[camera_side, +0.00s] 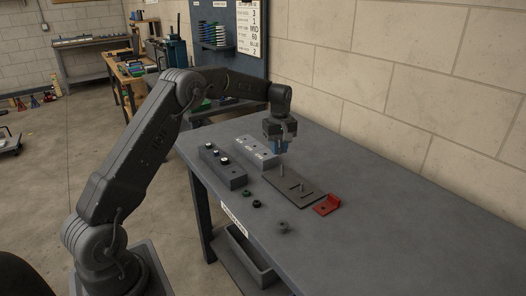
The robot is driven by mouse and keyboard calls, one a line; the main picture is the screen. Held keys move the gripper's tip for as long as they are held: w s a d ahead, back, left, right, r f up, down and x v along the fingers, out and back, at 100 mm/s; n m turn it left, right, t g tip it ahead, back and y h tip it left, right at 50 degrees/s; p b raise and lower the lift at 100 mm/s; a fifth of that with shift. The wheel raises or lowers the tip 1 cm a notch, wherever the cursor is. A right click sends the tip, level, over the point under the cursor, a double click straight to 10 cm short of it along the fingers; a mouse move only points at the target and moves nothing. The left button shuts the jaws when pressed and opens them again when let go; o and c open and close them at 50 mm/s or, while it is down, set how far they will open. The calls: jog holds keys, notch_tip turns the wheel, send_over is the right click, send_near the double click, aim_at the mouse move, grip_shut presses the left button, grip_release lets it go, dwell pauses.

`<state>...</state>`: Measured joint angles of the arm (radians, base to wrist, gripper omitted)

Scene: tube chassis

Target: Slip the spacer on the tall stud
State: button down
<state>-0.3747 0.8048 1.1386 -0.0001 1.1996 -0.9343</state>
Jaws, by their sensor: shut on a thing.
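My gripper (281,146) points down over the back part of a dark flat plate (313,199) on the table. The tall stud (282,169) stands upright on the plate just below the gripper. The blue piece is at or just above the stud's top; I cannot tell whether they touch. Shorter upright parts stand farther forward on the same plate.
A green ring (247,193), a black ring (257,204) and a grey round part (282,227) lie in front. The table's right side is clear.

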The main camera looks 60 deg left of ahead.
aim_at(282, 176)
jog(key=shift+w+f, duration=0.25)
jog(key=shift+w, duration=0.65)
jog(key=shift+f, duration=1.55)
jog(key=shift+f, duration=0.1)
jog(key=shift+f, duration=1.45)
jog(key=shift+f, duration=0.35)
jog(key=shift+f, duration=0.7)
jog(key=shift+f, duration=0.2)
